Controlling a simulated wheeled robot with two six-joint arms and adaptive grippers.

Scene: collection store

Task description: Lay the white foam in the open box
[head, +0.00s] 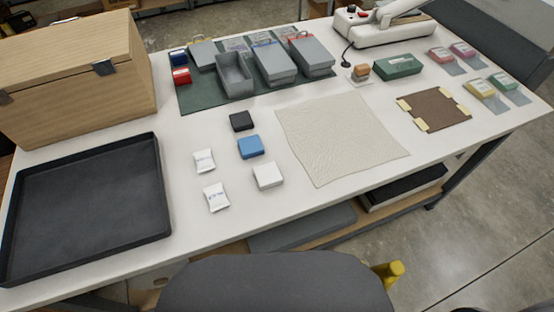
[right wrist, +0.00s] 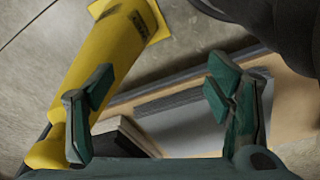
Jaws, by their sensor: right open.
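The white foam (head: 268,176) is a small block lying flat on the white table, nearest the front in a column with a blue block and a black block. The open box (head: 234,78) is grey and stands on the dark green mat towards the back. Its inside looks empty, and a flat grey lid (head: 202,54) lies left of it. My right gripper (right wrist: 158,100) is open and empty in the right wrist view, with the floor and the table's lower shelf beyond it. It is away from the foam. My left gripper is in neither view.
Blue (head: 250,147) and black (head: 241,121) blocks sit behind the foam; two white packets (head: 216,197) lie left. A black tray (head: 160,185) and wooden chest (head: 75,75) fill the left. A pale cloth (head: 340,138) lies right. Two closed grey boxes (head: 274,64) stand beside the open one.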

